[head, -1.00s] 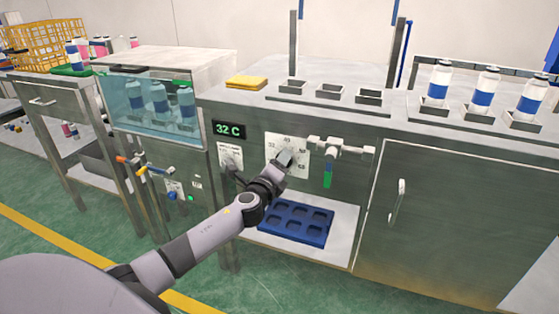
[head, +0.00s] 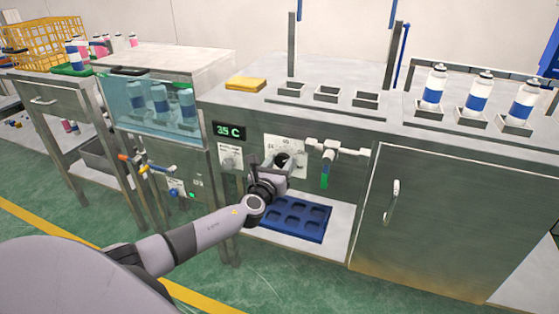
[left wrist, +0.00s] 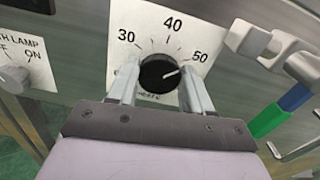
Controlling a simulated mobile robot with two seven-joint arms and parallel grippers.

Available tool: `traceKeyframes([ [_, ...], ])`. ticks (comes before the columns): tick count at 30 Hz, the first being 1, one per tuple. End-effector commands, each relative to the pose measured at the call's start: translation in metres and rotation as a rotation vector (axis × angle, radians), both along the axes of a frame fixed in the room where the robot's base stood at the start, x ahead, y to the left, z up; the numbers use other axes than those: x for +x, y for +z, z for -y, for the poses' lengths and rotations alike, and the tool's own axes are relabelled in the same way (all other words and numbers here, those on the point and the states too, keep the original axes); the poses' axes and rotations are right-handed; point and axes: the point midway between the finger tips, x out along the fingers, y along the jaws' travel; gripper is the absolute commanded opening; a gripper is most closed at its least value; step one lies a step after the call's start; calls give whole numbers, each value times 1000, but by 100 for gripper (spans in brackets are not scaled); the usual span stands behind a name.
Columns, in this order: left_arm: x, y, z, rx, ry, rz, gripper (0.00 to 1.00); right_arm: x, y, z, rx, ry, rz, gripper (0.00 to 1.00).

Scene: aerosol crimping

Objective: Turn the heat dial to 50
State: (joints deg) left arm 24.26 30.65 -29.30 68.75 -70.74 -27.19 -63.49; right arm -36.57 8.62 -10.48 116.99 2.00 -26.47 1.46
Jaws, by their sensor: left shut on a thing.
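The heat dial is a round black knob (left wrist: 157,75) on a white scale plate (left wrist: 163,28) marked 30, 40 and 50. In the left wrist view its white pointer line points right and slightly up, close to the 50 mark. My left gripper (left wrist: 160,82) has one finger on each side of the knob and is shut on it. In the head view the left gripper (head: 281,170) is at the plate and partly covers the knob. The green display (head: 229,131) reads 35 C. My right gripper is not in view.
A switch knob (left wrist: 13,79) with an ON label sits left of the dial. A valve (head: 335,150) with a green and blue handle sticks out to its right. A blue tray (head: 295,222) lies on the shelf below.

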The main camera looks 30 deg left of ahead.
Motion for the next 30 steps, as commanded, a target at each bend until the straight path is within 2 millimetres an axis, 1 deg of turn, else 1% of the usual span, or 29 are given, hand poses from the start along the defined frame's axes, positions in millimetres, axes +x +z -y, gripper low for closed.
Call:
traceKeyframes([
  [1,0,1,0,34,1,-9,19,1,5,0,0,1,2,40],
  [3,0,1,0,80,0,-20,19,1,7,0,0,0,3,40],
  [12,0,0,1,209,0,-51,19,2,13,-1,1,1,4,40],
  [18,0,0,1,239,1,-58,19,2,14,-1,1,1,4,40],
  [30,0,0,1,244,1,-59,19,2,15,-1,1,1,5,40],
])
